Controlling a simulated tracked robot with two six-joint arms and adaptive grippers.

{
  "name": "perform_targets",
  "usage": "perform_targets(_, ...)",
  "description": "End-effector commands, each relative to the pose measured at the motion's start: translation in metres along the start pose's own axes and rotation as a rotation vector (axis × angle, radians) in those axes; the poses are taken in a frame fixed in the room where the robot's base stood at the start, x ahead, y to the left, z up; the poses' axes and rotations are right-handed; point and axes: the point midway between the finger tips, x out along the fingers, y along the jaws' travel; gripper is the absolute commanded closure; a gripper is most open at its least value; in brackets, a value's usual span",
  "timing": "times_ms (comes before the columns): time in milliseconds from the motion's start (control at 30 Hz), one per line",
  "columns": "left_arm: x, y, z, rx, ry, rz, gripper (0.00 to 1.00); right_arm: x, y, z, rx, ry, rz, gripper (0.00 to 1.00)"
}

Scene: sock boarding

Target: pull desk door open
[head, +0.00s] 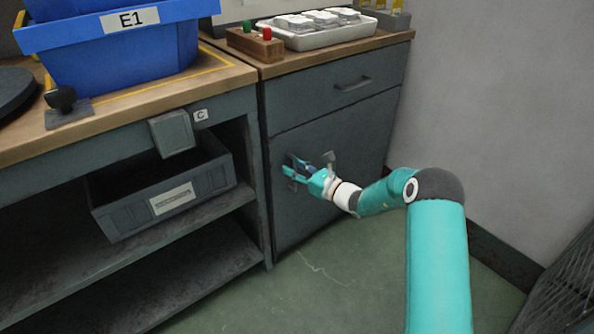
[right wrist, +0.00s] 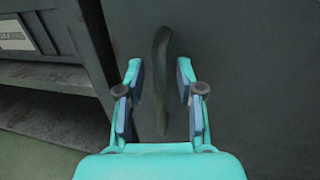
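The desk door (head: 325,195) is the grey lower panel of the cabinet at centre right, below a drawer. It looks closed. In the right wrist view the door (right wrist: 250,60) fills the right side, with its upright dark handle (right wrist: 160,75). My right gripper (head: 293,168) is at the left part of the door. In the right wrist view my right gripper (right wrist: 159,75) is open, with one finger on each side of the handle; neither finger visibly touches it. In the head view the gripper mostly hides the handle. My left gripper is not in view.
Above the door is a drawer with a bar handle (head: 352,83). A workbench on the left holds a blue crate (head: 120,50), with a grey bin (head: 165,190) on the shelf below. A wall (head: 490,120) stands on the right. The green floor (head: 330,280) before the door is clear.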

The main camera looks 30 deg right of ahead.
Motion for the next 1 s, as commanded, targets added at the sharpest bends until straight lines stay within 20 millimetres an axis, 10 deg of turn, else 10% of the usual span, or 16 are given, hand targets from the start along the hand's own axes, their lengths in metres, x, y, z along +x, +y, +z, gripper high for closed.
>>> perform_targets(267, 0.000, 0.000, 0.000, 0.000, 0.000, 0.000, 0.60, 0.002, 0.000, 0.000, 0.000, 0.000, 0.000, 0.63)
perform_targets(500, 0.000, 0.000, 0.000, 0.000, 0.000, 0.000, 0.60, 0.001, 0.000, 0.000, 0.000, 0.000, 0.000, 1.00)
perform_targets(1000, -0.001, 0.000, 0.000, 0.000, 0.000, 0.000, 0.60, -0.003, -0.002, 0.001, -0.001, 0.000, 0.005, 1.00)
